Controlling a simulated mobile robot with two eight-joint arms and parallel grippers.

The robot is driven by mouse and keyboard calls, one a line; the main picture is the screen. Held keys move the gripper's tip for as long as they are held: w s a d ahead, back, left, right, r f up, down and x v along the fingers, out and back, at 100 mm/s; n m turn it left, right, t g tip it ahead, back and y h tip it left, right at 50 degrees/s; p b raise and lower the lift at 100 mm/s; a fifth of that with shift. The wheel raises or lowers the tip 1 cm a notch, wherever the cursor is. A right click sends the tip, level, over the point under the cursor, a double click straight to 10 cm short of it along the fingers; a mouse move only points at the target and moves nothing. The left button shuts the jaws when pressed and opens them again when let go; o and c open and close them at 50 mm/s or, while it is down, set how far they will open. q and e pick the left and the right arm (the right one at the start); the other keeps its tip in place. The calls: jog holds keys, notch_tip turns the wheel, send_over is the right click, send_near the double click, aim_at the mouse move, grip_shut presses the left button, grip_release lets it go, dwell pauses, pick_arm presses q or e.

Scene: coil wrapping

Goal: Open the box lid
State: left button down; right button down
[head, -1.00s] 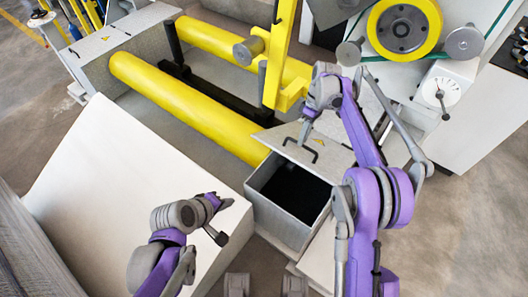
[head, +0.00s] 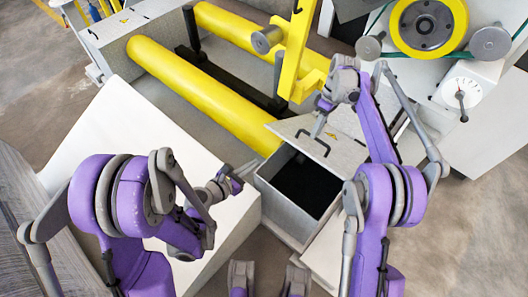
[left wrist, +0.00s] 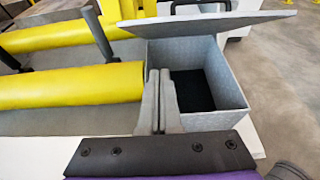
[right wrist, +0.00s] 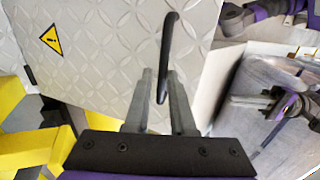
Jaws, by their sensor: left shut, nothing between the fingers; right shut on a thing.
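The grey metal box (head: 283,212) stands open in the middle of the head view, with a dark interior. Its lid (head: 345,153) is raised, tilted over the far side; it also shows above the box in the left wrist view (left wrist: 200,24). My right gripper (head: 318,129) is shut on the black lid handle (right wrist: 169,40), which passes between its fingers in the right wrist view. My left gripper (head: 248,169) is shut and empty near the box's left side. In the left wrist view its fingers (left wrist: 158,85) overlap the box's near left edge; contact cannot be told.
A yellow roller (head: 190,88) runs toward the box from the upper left. A yellow post (head: 295,55) stands behind the lid. A large white block (head: 130,140) lies left of the box. A white machine with a yellow-rimmed wheel (head: 458,22) stands at the upper right.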

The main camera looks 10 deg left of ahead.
jog(key=shift+w+d+f, duration=0.3)
jog(key=shift+w+d, duration=0.05)
jog(key=shift+d, duration=0.1)
pick_arm(q)
jog(key=w+d, duration=0.6)
jog(key=w, duration=0.3)
jog(key=shift+w+d, duration=0.1)
jog(key=shift+w, duration=0.05)
pick_arm(e)
jog(key=c, duration=1.3)
grip_release()
jog(key=o, duration=0.4)
jog(key=shift+w+f, duration=0.15)
jog(key=shift+w, duration=0.05)
pick_arm(q)
jog(key=shift+w+d+r, duration=0.25)
jog(key=shift+w+r, duration=0.15)
jog(key=shift+r, duration=0.1)
jog(key=shift+w+d+r, duration=0.25)
jog(key=shift+w+r, duration=0.15)
jog(key=shift+r, duration=0.05)
pick_arm(e)
jog(key=shift+s+a, duration=0.1)
